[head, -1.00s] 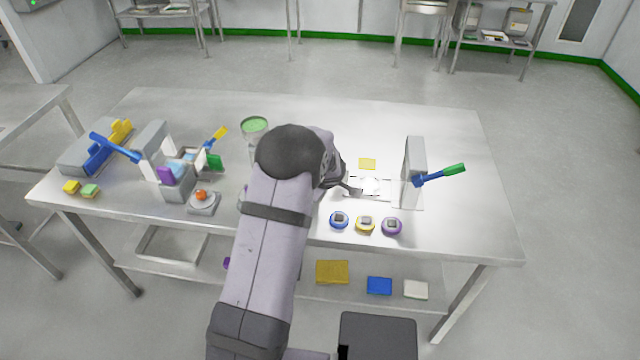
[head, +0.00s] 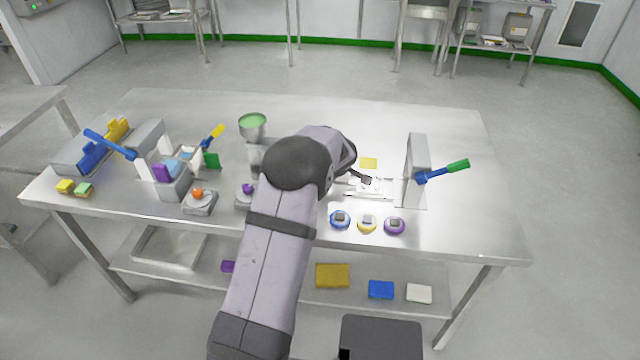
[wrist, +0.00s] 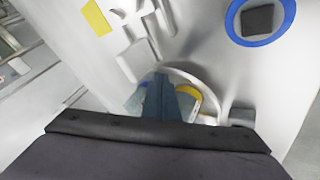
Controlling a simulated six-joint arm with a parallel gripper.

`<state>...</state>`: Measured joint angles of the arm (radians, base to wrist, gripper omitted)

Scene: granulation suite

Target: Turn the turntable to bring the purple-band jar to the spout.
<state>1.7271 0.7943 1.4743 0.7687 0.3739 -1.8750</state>
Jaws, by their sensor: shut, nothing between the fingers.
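My gripper (wrist: 162,92) shows in the wrist view with its blue-grey fingers shut and nothing between them. They overlap a round, pale-rimmed piece (wrist: 187,70) with a curved yellow band (wrist: 193,97) beside the fingers. I cannot tell if this is the turntable or how near the fingers are in depth. In the head view my arm covers much of the table's middle. I cannot clearly make out a purple-band jar or the spout. A purple-ringed disc (head: 395,226) lies at the front right, beside yellow-ringed (head: 367,224) and blue-ringed (head: 340,219) ones.
An upright grey block with a blue and green lever (head: 442,172) stands at right. A green-topped cup (head: 253,127) stands left of my arm. Orange-topped (head: 199,201) and purple-topped (head: 245,195) fixtures and a lever station (head: 172,185) are farther left. The table's back right is clear.

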